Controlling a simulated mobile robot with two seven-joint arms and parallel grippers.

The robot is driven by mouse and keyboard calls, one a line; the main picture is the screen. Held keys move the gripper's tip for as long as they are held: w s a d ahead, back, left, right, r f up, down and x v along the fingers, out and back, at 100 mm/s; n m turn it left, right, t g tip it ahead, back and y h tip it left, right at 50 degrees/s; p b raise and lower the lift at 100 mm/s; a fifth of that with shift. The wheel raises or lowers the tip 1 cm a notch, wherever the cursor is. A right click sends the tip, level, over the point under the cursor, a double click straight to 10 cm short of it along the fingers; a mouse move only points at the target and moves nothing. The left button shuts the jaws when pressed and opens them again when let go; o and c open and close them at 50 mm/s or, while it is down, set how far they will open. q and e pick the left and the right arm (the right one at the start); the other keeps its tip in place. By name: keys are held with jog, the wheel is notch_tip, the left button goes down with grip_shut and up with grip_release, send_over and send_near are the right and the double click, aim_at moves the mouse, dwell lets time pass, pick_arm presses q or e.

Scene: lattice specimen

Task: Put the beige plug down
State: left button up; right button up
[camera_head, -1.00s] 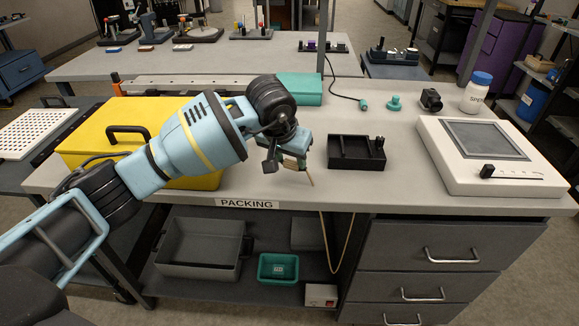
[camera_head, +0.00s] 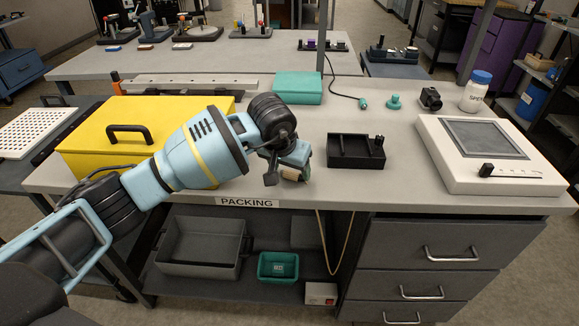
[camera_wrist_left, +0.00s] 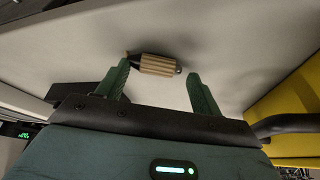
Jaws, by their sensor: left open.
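The beige plug (camera_wrist_left: 157,65) is a short ribbed cylinder with a dark tip. In the left wrist view it lies on its side on the pale bench top, between the tips of my left gripper's green fingers. Its left end is close to one finger; whether they touch I cannot tell. A gap shows on the other side. My left gripper (camera_wrist_left: 158,74) is open. In the head view the left gripper (camera_head: 294,172) is low over the bench's front edge area, and the plug is mostly hidden by it. My right gripper is not in view.
A black tray (camera_head: 357,163) stands just right of the left gripper. A yellow case (camera_head: 85,150) is left, under my arm. A teal box (camera_head: 298,88) and white scale-like device (camera_head: 455,178) are on the bench (camera_head: 400,190). The bench's front edge is close.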

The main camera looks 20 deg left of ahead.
pick_arm(q)
jog(key=shift+r, duration=0.1)
jog(key=shift+r, duration=0.25)
jog(key=v, duration=1.1)
jog(key=shift+s+r, duration=0.2)
jog(key=shift+r, duration=0.1)
